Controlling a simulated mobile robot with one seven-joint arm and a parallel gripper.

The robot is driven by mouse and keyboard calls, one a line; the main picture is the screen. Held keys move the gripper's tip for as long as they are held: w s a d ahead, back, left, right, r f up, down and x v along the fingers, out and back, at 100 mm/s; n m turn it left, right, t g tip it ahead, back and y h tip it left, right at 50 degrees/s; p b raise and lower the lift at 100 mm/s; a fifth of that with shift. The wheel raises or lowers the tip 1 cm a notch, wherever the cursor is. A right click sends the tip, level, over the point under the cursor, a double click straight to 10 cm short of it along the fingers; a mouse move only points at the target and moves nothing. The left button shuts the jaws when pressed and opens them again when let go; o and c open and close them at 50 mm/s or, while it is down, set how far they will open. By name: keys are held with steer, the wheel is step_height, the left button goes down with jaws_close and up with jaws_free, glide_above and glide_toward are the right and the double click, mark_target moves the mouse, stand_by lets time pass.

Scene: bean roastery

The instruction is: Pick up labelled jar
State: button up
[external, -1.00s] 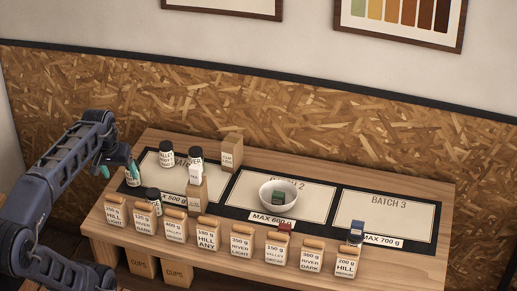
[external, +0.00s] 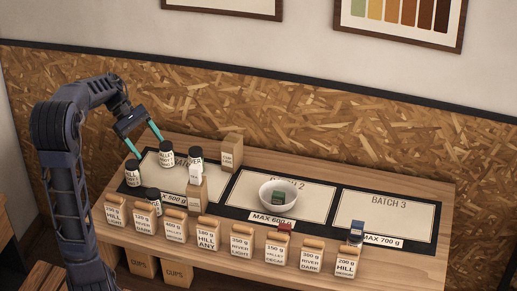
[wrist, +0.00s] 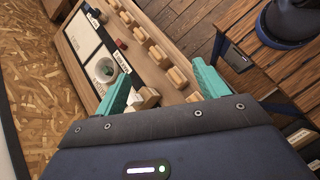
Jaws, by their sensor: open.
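In the wrist view my gripper (wrist: 162,82) is also open, with nothing visible between the fingertips; I cannot make out the black-lidded jars there.
A row of labelled containers with wooden tops (external: 207,233) lines the front edge. A white bowl (external: 265,197) holding a green item sits on the middle mat. A cardboard box (external: 232,152) stands at the back. The Batch 3 mat (external: 388,215) is mostly clear.

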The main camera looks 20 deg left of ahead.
steer(key=w+a+r+n+h, duration=0.1)
steer(key=w+a+n+h, duration=0.2)
steer(key=w+a+h, duration=0.3)
steer(key=w+a+r+n+h, duration=0.15)
steer(key=w+a+h, duration=0.3)
steer(key=a, duration=0.45)
steer(key=y, duration=0.1)
glide_toward(159, 195)
steer(key=shift+w+a+r+n+t, duration=0.15)
steer(key=shift+a+r+n+t, duration=0.3)
steer(key=shift+a, duration=0.3)
steer(key=shift+d+f, duration=0.1)
steer(key=shift+d, duration=0.25)
steer(key=d, duration=0.4)
steer(key=shift+s+d, duration=0.3)
steer(key=shift+s+d+f, duration=0.1)
steer(key=shift+s+d, duration=0.05)
steer(key=shift+d, duration=0.75)
steer(key=shift+s+d+f, duration=0.1)
steer(key=shift+d, duration=0.75)
steer(key=shift+s+d+f, duration=0.1)
steer(key=shift+s+d, duration=0.05)
steer(key=shift+d, duration=0.75)
steer(key=c, duration=1.2)
